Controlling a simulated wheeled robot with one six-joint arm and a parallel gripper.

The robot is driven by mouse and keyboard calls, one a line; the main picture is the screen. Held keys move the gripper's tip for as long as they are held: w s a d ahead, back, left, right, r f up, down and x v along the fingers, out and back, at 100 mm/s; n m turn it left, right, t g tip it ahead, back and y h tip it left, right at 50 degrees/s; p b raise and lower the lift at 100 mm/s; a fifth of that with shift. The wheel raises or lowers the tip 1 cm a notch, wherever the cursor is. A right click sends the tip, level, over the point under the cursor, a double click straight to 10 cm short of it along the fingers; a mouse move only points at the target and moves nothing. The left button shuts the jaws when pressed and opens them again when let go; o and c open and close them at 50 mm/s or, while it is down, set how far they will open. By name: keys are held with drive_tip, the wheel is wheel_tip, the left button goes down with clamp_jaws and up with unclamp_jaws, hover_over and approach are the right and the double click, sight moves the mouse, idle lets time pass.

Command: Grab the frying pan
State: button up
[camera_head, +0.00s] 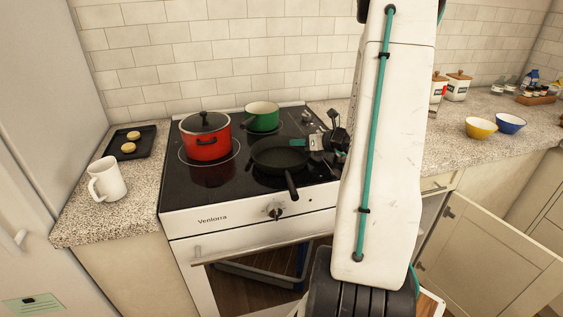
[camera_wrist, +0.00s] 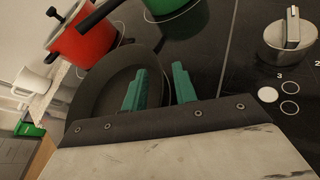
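The black frying pan (camera_head: 277,155) sits on the front right of the dark cooktop, its handle (camera_head: 291,186) toward the front edge. My gripper (camera_head: 301,143) is at the pan's right side, with teal fingertips close to the rim. In the wrist view, the two teal fingers (camera_wrist: 158,82) stand apart with nothing held between them. The frying pan (camera_wrist: 95,93) shows behind and left of them there. I cannot tell whether a finger touches the pan. The pan's handle is not clearly visible in the wrist view.
A red lidded pot (camera_head: 206,145) stands left of the pan and a green pot (camera_head: 262,117) behind it. A white mug (camera_head: 107,180) and a black tray (camera_head: 131,142) are on the left counter. A yellow bowl (camera_head: 480,128) and blue bowl (camera_head: 510,124) are at right.

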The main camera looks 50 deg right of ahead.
clamp_jaws()
drive_tip(key=shift+r, duration=0.1)
